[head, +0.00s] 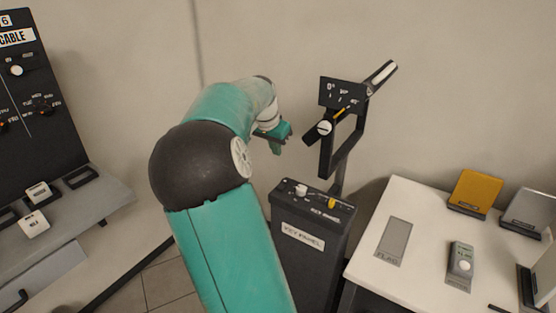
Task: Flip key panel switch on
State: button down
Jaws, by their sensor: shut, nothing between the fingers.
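The key panel (303,236) is a dark pedestal box with a white label on its front. Its top face carries a white-topped part (301,190) at the left and a small yellow part (331,203) at the right. Which of these is the switch, and its position, is too small to tell. My gripper (276,149) is green, shut and empty. In the picture it hangs above and a little left of the panel's top, apart from it. My wrist partly hides the gripper.
A black upright frame (327,163) with a dial and a tilted lever (381,75) rises behind the panel. A white table (416,215) at the right bears a grey handheld device (461,260) and a yellow plate (474,192). A dark cable board (30,90) stands at the left.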

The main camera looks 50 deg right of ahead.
aim_at(284, 179)
jog(key=x, duration=1.3)
jog(key=shift+d+f+y, duration=0.3)
jog(key=shift+d+y, duration=0.05)
jog(key=shift+y, duration=0.15)
jog(key=shift+a, duration=0.2)
jog(key=shift+a+r, duration=0.2)
jog(key=shift+a, duration=0.55)
